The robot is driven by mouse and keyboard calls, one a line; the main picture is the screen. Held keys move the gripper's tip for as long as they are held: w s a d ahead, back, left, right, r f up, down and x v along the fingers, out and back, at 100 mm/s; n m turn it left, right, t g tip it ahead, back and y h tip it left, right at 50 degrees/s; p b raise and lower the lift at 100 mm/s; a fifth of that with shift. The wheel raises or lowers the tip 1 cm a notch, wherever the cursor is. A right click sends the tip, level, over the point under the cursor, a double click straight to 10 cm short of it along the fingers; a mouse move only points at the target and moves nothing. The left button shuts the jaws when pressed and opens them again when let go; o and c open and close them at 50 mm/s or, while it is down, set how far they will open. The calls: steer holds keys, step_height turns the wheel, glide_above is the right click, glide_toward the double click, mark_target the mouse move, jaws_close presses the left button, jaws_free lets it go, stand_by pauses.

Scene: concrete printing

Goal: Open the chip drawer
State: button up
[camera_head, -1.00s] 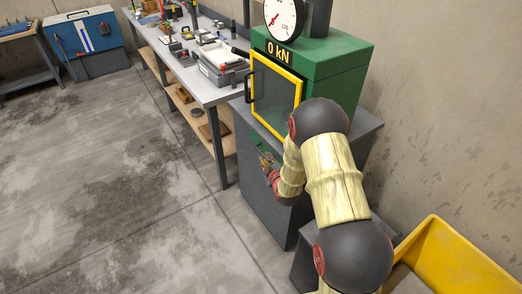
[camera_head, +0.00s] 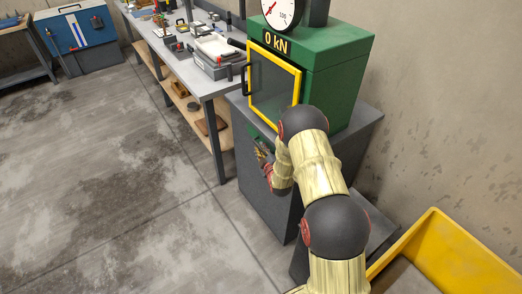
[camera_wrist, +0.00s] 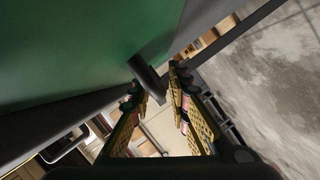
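The chip drawer appears as a green front (camera_wrist: 80,50) in the wrist view, filling the upper left. A dark bar handle (camera_wrist: 147,76) sticks out from it. In the head view only a thin green strip of the drawer (camera_head: 257,134) shows in the grey cabinet below the press; my arm hides the rest. My gripper (camera_wrist: 157,82) has its two padded fingers apart, with the handle's end between or just beyond the fingertips; contact cannot be told. In the head view my gripper (camera_head: 263,153) is at the cabinet's front.
The green press (camera_head: 325,75) with a yellow-framed door (camera_head: 275,82) stands on the grey cabinet (camera_head: 262,190) above the drawer. A workbench (camera_head: 195,75) with tools is at the left. A yellow bin (camera_head: 450,250) is at the lower right. The concrete floor in front is open.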

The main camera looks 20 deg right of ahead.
steer(key=shift+w, duration=0.1)
steer(key=shift+c, duration=1.1)
jaws_close()
